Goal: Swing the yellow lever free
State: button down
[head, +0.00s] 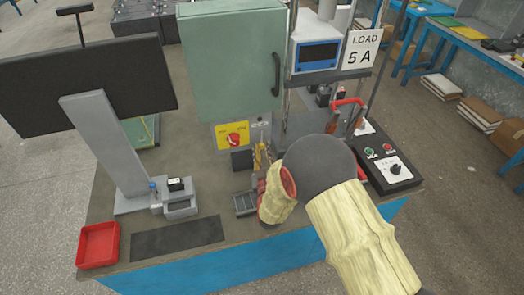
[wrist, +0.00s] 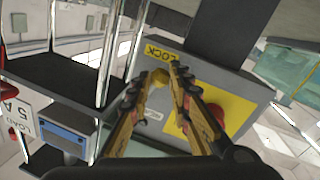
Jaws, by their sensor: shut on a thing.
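The yellow lever (wrist: 157,77) shows end-on in the wrist view as a small yellow piece between my fingertips, on the grey box face just below a yellow LOCK label (wrist: 163,52). My gripper (wrist: 163,80) has its yellow-and-black fingers closed on it from both sides. In the head view my gripper (head: 262,156) is at the front of the bench, below the green cabinet (head: 232,65). There the lever cannot be told apart from the fingers, and my arm hides part of the area.
A yellow panel with a red rotary switch (head: 234,135) is just left of my gripper. A red-handled clamp (head: 348,102) and a black control box (head: 390,168) are to the right. A monitor (head: 90,85) and red tray (head: 98,245) stand left. A black mat (head: 178,239) lies in front.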

jog(key=shift+w+d+f+n+b, duration=0.1)
jog(key=shift+d+n+b, duration=0.25)
jog(key=shift+n, duration=0.25)
jog(key=shift+w+d+n+b, duration=0.1)
jog(key=shift+d+n+b, duration=0.1)
jog(key=shift+n+b, duration=0.3)
jog(key=c, duration=1.7)
grip_release()
jog(key=shift+o, duration=0.4)
jog(key=s+d, duration=0.1)
jog(key=s, duration=1.1)
jog(key=shift+d+f, duration=0.15)
jog(key=shift+f, duration=0.15)
